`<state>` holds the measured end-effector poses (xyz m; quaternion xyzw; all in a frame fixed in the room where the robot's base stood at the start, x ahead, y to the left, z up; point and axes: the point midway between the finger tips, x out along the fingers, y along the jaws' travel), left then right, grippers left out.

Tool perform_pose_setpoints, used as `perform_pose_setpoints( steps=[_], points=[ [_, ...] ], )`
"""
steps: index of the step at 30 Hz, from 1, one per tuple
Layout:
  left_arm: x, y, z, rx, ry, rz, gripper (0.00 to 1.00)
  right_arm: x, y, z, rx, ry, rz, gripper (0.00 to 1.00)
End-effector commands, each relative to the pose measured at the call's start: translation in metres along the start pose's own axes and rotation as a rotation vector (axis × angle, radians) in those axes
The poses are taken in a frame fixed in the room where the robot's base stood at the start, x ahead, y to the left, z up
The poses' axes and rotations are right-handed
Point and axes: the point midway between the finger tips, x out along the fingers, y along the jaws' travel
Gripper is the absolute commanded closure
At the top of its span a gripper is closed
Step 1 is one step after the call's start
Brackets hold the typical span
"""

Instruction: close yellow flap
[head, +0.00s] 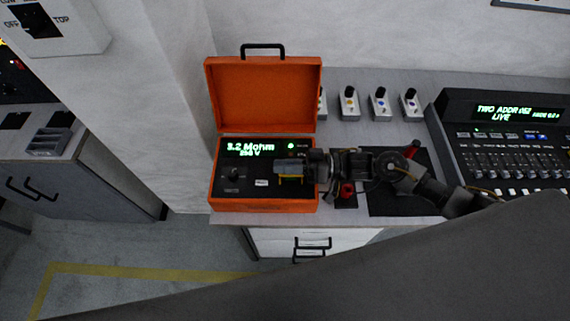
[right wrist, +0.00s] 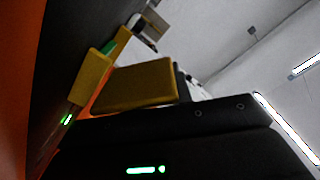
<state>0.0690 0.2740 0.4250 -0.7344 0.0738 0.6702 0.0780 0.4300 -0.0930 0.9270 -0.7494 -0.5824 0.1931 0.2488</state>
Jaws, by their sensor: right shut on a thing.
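An orange case (head: 263,207) stands on the bench with its lid up and its black panel lit, reading 3.2 Mohm, 250 V. My right gripper (head: 289,171) reaches in from the right, low over the right part of this panel. It is shut on a small yellow piece, apparently the yellow flap, which is mostly hidden by the fingers in the head view. In the right wrist view, a thin yellow strip (right wrist: 123,43) shows beside yellow blocks that look like my fingertips; the flap's angle is unclear. My left gripper is out of view.
A lighting console (head: 510,150) is at the right. A black mat (head: 385,202) lies under my right arm, with a red-and-black item (head: 347,191) beside it.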

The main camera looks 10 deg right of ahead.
Motion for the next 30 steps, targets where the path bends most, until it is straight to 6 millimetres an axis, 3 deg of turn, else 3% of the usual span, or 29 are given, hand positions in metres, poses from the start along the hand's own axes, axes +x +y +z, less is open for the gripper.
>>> perform_pose_setpoints(
  steps=[11, 30],
  points=[
    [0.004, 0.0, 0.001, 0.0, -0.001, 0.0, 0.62, 0.0, -0.001, 0.005, -0.076, 0.0, 0.001, 1.0],
    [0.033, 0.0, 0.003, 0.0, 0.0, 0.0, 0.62, 0.0, -0.002, 0.03, -0.529, 0.0, 0.001, 1.0]
  ],
)
